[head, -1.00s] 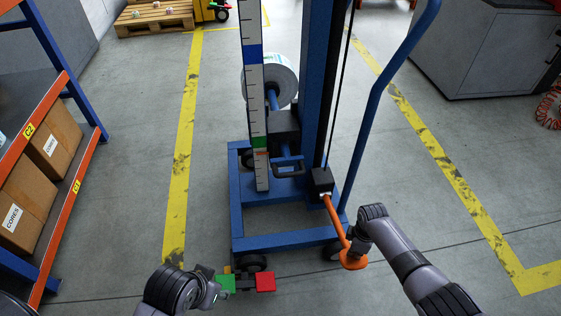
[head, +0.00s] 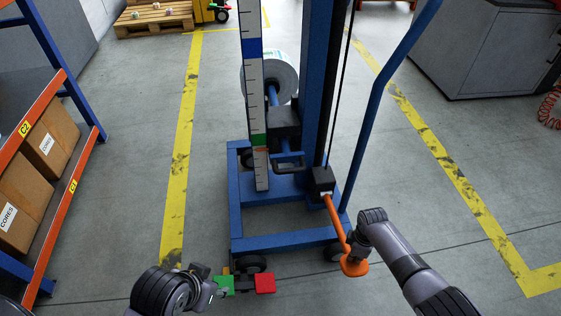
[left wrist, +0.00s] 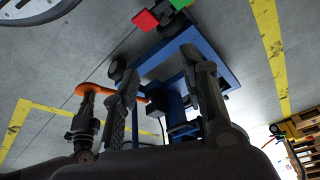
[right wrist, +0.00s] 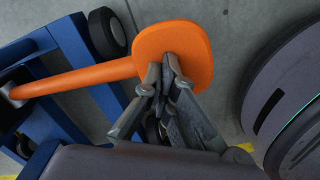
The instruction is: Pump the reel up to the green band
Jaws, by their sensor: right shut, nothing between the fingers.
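The reel (head: 285,80) sits on a blue spindle on the black carriage of the blue lifter (head: 240,205). The white scale (head: 253,95) stands in front, with a green band (head: 259,140) low on it and a small red mark just below the band. The orange pump pedal (head: 354,267) slants down from the black pump box (head: 322,180). My right gripper (head: 355,252) is shut, its fingertips against the pedal's wide pad (right wrist: 195,48) in the right wrist view. My left gripper (left wrist: 160,62) is open and empty, near the green pedal (head: 225,284).
A red pedal (head: 265,283) sits right of the green one at the lifter's front wheel. A shelf (head: 60,190) with boxes stands left. A grey cabinet (head: 480,55) stands back right. Yellow lines (head: 184,130) border clear floor on both sides.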

